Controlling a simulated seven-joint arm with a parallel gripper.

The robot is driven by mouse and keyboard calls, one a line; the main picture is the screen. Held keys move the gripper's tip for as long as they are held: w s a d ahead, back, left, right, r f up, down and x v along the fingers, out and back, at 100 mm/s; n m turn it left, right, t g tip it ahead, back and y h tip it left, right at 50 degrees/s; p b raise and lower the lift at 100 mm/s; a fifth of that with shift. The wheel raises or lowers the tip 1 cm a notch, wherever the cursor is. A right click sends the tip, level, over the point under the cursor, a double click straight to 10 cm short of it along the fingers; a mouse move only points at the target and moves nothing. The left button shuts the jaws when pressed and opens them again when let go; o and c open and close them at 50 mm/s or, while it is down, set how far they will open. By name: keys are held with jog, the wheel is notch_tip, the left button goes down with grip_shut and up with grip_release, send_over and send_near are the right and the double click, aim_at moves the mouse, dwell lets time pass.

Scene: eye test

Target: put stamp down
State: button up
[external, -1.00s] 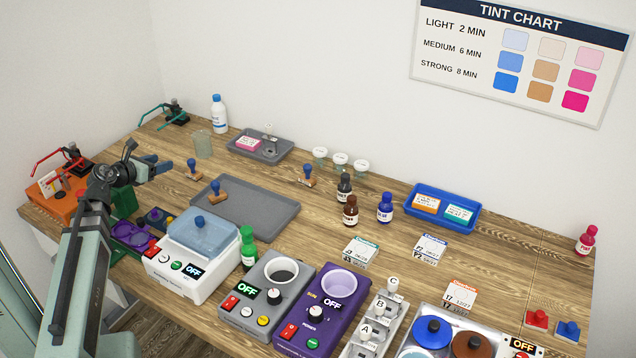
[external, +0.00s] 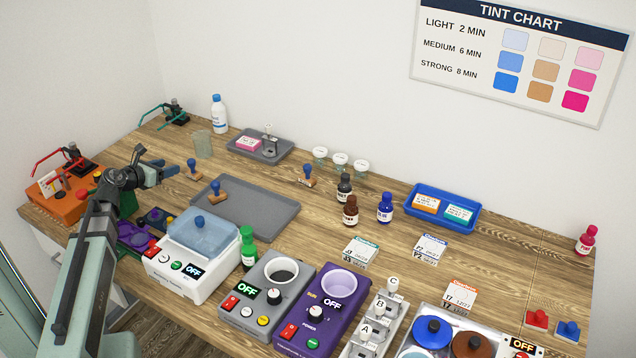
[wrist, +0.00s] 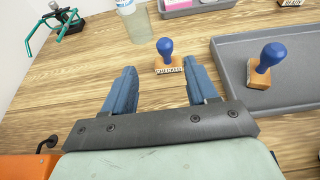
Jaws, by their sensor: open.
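Three wooden stamps with blue knobs stand on the bench. One stamp (external: 194,169) is on bare wood left of the grey tray (external: 262,222). It stands just ahead of my gripper, centred between the finger lines in the wrist view (wrist: 165,48). A second stamp (external: 217,190) stands on the tray's left part, and right of my gripper in the wrist view (wrist: 267,60). A third stamp (external: 307,176) stands on the wood behind the tray. My gripper (external: 170,168) is open and empty, its blue fingers spread in the wrist view (wrist: 162,72).
A clear beaker (external: 203,145) and a white bottle (external: 219,114) stand behind the nearest stamp. A small grey tray (external: 260,153) is beside them. An orange unit (external: 62,205) and a white lidded machine (external: 190,280) flank the arm. Bare wood surrounds the nearest stamp.

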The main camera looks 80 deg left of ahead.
aim_at(189, 162)
jog(key=x, duration=0.5)
jog(key=shift+w+a, duration=0.1)
jog(key=shift+a, duration=0.05)
jog(key=shift+w+d+x, duration=0.1)
jog(key=shift+d+x, duration=0.05)
jog(key=shift+x, duration=1.3)
jog(key=shift+w+d+x, duration=0.1)
jog(key=shift+d+x, duration=0.1)
jog(key=shift+x, duration=1.25)
jog(key=shift+f, duration=0.2)
jog(key=shift+c, duration=0.4)
jog(key=c, duration=1)
jog(key=shift+o, duration=0.2)
jog(key=shift+r, duration=0.15)
notch_tip(189, 162, up, 10)
jog(key=shift+f, duration=0.1)
